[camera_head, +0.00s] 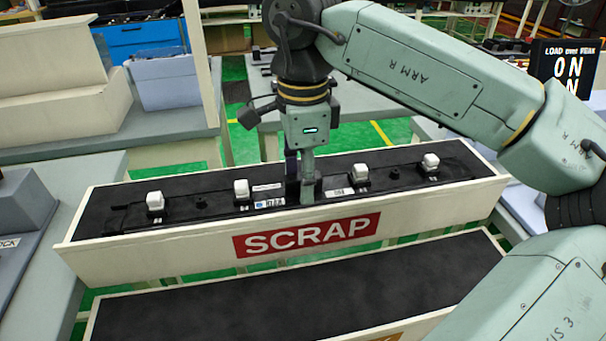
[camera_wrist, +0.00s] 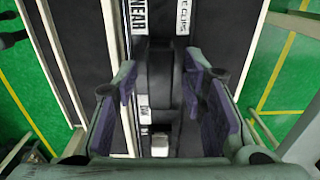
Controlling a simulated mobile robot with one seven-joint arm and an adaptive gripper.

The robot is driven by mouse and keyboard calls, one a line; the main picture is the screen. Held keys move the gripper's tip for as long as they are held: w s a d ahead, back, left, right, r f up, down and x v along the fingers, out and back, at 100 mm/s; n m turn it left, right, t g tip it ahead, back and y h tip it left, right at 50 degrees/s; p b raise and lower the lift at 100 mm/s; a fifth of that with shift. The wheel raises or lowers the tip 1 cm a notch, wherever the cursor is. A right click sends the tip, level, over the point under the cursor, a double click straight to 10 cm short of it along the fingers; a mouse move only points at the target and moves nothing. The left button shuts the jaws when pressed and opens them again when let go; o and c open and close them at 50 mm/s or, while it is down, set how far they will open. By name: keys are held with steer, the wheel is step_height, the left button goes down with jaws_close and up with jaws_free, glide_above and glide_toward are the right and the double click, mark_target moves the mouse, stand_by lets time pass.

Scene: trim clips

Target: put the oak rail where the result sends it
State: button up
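A long dark rail (camera_head: 215,200) with several white clips on it lies in the SCRAP bin (camera_head: 140,252), along its black floor. Its surface looks black; no oak colour shows. In the wrist view the rail has a raised dark grip block (camera_wrist: 163,75) at its middle and a white clip (camera_wrist: 160,145) near the bottom. My gripper (camera_head: 306,190) points down over the rail's middle. It also shows in the wrist view (camera_wrist: 163,98), with its purple-padded fingers apart on both sides of the block. Gaps show beside the block, so the fingers look open.
A second bin with a black floor (camera_head: 290,290) lies in front; its label is mostly cut off. A black sign (camera_head: 566,66) at the right reads "LOAD over PEAK" and "ON". A blue-grey tote (camera_head: 175,82) stands behind left. A grey bench with a fixture is at the left edge.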

step_height(320, 180, up, 12)
steer(key=shift+r, duration=0.2)
stand_by(0.4)
